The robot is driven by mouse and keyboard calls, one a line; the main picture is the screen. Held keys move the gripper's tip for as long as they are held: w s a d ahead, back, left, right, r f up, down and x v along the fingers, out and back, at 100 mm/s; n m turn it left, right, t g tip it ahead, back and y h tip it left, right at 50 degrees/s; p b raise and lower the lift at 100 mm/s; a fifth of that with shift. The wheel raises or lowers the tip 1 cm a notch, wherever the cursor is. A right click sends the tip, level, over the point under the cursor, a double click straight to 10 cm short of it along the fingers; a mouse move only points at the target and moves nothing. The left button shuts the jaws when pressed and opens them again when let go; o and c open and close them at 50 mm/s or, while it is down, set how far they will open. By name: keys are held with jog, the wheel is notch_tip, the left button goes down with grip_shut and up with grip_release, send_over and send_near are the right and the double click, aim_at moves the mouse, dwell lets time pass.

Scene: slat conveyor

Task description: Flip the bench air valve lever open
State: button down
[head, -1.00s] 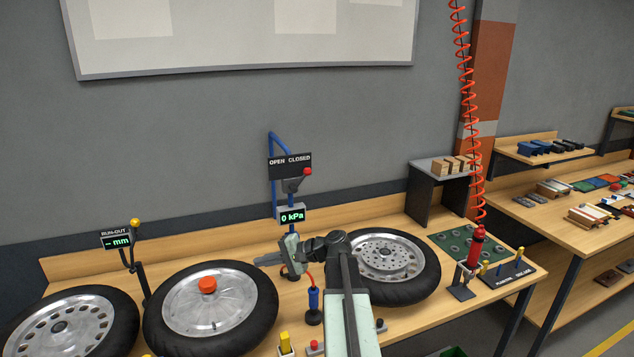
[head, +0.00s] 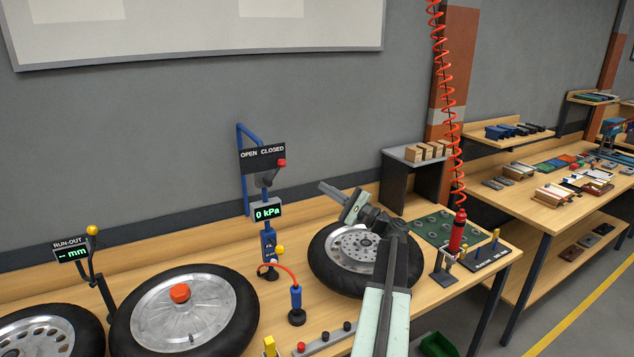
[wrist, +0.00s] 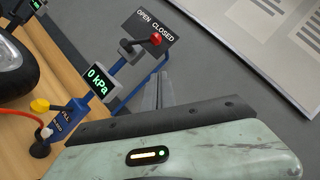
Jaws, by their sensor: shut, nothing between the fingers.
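The air valve lever has a red knob (head: 281,163) and a grey arm, and it leans toward the CLOSED side of the OPEN CLOSED sign (head: 262,155). The knob (wrist: 155,38) also shows in the wrist view, under the word CLOSED. Below it on the blue post a display (head: 267,211) reads 0 kPa. My gripper (head: 328,188) is shut and empty, to the right of the valve post and lower than the lever, apart from it. In the wrist view my fingers (wrist: 158,76) point up toward the sign, short of the knob.
Wheels lie on the bench, one with a red cap (head: 180,293) at left and one (head: 350,250) below my gripper. A blue-handled tool (head: 296,305) stands before the valve. A red coiled hose (head: 447,110) hangs at right.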

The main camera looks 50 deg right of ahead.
aim_at(276, 172)
jog(key=a+r+p+x, duration=0.1)
jog(key=p+x, duration=0.3)
jog(key=x, duration=0.7)
jog(key=shift+s+a, duration=0.4)
jog(key=shift+a, duration=0.3)
jog(key=shift+r, duration=0.15)
